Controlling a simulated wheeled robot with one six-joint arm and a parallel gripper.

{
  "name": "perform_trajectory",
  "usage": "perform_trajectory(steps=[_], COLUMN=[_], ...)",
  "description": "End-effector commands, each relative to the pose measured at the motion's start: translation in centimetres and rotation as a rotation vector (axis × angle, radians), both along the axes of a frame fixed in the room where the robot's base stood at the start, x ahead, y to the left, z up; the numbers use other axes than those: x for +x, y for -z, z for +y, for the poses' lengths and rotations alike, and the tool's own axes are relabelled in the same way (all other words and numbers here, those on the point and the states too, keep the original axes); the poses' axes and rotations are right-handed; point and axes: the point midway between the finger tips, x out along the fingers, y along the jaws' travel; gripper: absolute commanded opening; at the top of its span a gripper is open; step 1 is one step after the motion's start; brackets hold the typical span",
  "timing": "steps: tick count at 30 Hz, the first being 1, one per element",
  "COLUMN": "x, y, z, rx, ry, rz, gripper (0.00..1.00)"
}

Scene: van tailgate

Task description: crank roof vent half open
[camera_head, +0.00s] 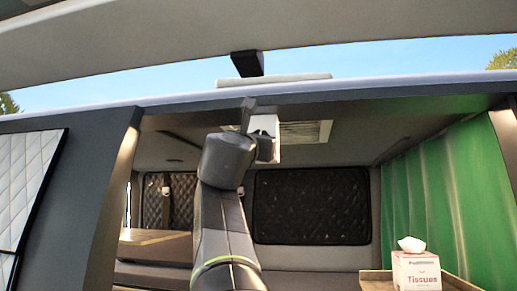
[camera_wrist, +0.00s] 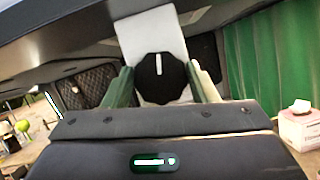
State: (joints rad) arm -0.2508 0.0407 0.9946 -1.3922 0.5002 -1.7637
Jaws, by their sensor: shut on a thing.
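In the wrist view, a black scalloped crank knob (camera_wrist: 161,82) with a white pointer line pointing straight up sits below a pale plate (camera_wrist: 152,38). My gripper (camera_wrist: 162,80) has one finger on each side of the knob and is shut on it. In the head view, my arm reaches up to the van ceiling, and my gripper (camera_head: 264,140) is by the roof vent (camera_head: 304,132), a pale framed opening partly hidden behind it. The knob itself is hidden in the head view. A pale vent lid (camera_head: 274,82) shows above the roof edge; its exact opening is unclear.
A green curtain (camera_head: 440,195) hangs on the right. A tissue box (camera_head: 416,271) stands on a wooden ledge below it. A dark quilted window cover (camera_head: 311,206) is at the back. The raised tailgate (camera_head: 150,38) spans the top. Free room lies around the arm in the opening.

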Motion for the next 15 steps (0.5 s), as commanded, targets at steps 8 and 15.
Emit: perform_trajectory(steps=[8,15], x=[0.09,0.14], y=[-0.04,-0.20], z=[0.21,0.31], rx=[0.254,0.478], ry=[-0.001,-0.002], rz=[-0.049,-0.092], gripper=[0.30,0.30])
